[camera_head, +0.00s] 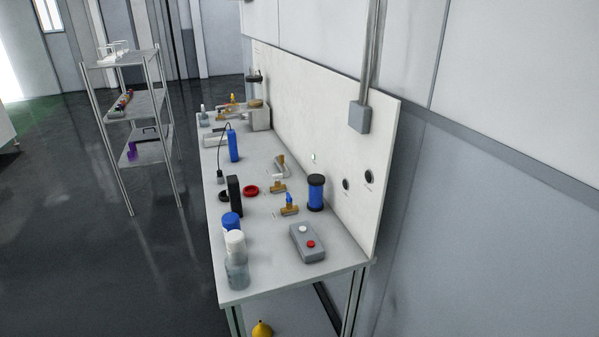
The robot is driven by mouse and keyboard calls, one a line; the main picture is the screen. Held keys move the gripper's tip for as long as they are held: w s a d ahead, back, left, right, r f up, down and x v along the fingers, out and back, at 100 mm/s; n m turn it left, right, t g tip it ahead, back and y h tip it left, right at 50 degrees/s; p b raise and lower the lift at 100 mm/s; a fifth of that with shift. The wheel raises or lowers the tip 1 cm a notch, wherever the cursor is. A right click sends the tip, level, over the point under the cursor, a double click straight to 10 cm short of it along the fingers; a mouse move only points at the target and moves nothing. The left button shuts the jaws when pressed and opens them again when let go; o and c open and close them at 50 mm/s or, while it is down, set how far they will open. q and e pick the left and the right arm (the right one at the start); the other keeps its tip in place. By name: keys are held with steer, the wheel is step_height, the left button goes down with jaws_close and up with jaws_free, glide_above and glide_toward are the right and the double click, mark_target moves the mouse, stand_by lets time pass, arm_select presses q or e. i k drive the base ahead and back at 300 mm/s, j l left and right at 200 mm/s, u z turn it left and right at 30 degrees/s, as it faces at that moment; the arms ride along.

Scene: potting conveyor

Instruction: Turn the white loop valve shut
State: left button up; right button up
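A valve with a white handle (282,170) and a brass body (278,187) stands near the middle of the long workbench (335,274). The handle rises from the body, but it is too small to tell exactly how it is turned. A second brass valve with a blue handle (289,199) stands just nearer, beside a blue cylinder with black ends (316,192). Neither of my grippers shows in the head view.
A grey box with a red and a white button (308,243) lies at the bench's near end. Bottles (236,272) line its left edge. A white upright panel (345,150) backs the bench.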

mark_target(276, 177)
steer(key=j+z, duration=0.1)
steer(key=z, duration=0.3)
steer(key=i+j+z, duration=0.1)
steer(key=z, duration=0.3)
steer(key=j+z, duration=0.2)
steer(key=z, duration=0.25)
steer(key=j+z, duration=0.2)
steer(key=z, duration=0.2)
steer(key=j+z, duration=0.2)
steer(key=j, duration=0.25)
steer(key=k+j+z, duration=0.2)
steer(key=j, duration=0.25)
steer(key=j+z, duration=0.25)
steer(key=j, duration=0.2)
steer(key=k+j+z, duration=0.2)
steer(key=j, duration=0.2)
steer(key=k+j+z, duration=0.2)
steer(key=j, duration=0.2)
